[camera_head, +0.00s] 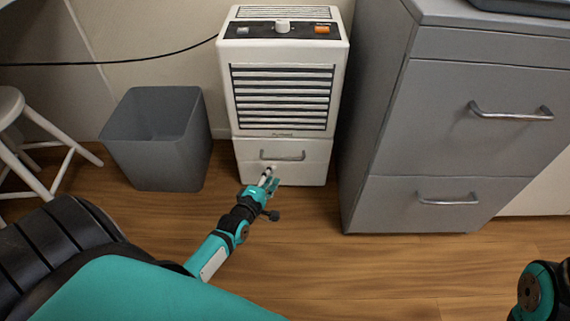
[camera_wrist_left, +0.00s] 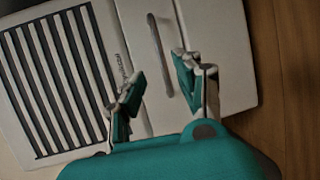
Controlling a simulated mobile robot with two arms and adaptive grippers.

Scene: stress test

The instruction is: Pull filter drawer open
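A white appliance (camera_head: 282,90) with a slatted grille stands against the wall. Its filter drawer (camera_head: 312,172) is the bottom section, and its front looks flush with the body. A grey bar handle (camera_head: 282,155) crosses the upper part of the drawer front. My left gripper (camera_head: 269,177) is in front of the drawer, just below the handle in the head view. In the left wrist view the handle (camera_wrist_left: 160,55) lies beyond the gap between the parted fingers (camera_wrist_left: 159,72). The gripper is open and empty, and I see no contact. My right gripper is out of view.
A grey bin (camera_head: 155,140) stands left of the appliance, with a white stool (camera_head: 30,140) farther left. A grey cabinet (camera_head: 450,130) with two handles stands close on the right. The wooden floor (camera_head: 340,265) in front is clear.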

